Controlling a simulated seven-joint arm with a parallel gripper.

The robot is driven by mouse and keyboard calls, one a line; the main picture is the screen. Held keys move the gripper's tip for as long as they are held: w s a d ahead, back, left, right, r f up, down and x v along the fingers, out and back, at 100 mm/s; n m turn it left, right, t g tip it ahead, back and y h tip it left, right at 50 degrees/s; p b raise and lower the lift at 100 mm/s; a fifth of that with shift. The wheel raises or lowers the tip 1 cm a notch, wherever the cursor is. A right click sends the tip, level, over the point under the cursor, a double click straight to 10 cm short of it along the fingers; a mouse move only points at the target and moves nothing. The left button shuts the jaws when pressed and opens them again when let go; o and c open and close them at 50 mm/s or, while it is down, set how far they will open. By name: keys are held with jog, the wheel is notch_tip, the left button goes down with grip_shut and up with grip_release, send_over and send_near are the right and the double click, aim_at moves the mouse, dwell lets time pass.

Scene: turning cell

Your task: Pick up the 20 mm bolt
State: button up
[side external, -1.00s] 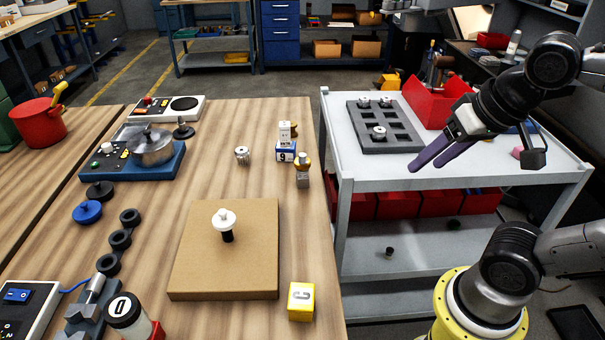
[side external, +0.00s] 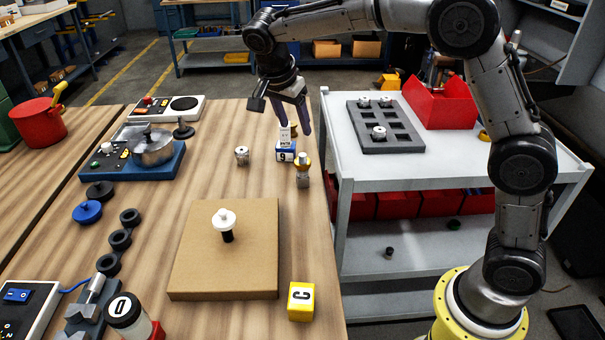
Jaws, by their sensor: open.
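No part can be read as a 20 mm bolt; sizes are too small to tell. A short silver metal part (side external: 242,155) stands upright on the wooden table. A brass-topped steel part (side external: 303,171) stands near the table's right edge. More silver parts (side external: 379,133) sit in a dark grey tray (side external: 408,142) on the cart. My gripper (side external: 295,127) is open and points down at the table's far right, over or just behind the blue and white block marked 9 (side external: 285,150). Its purple fingers appear empty, and contact with the block cannot be told.
A blue-based device (side external: 130,163) with a pot stands left. A red bin (side external: 440,103) stands on the white cart (side external: 450,170).

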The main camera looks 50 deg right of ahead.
aim_at(305, 162)
jog(key=x, duration=1.4)
jog(key=shift+s+a+f, duration=0.2)
jog(key=shift+f, duration=0.35)
grip_shut()
jog(key=shift+r, duration=0.1)
